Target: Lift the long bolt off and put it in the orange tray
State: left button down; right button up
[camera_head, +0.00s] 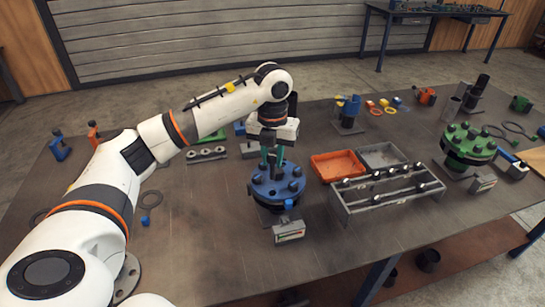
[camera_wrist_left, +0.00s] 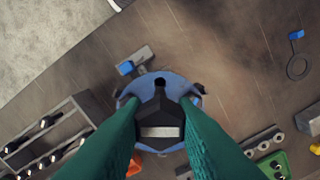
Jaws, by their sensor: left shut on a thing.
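The orange tray (camera_head: 322,165) lies to the right of the flange, beside a grey tray. Its inside looks empty. My right gripper is not in view.
A grey rack (camera_head: 345,210) with several bolts stands right of the flange, in front of the trays. A small grey-topped box (camera_head: 289,232) sits close in front of the flange. A green flange (camera_head: 468,158) stands far right. The table's left front is mostly bare.

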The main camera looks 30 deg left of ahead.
pick_arm(q)
jog(key=shift+r+p, duration=1.7)
jog(key=shift+r, duration=0.75)
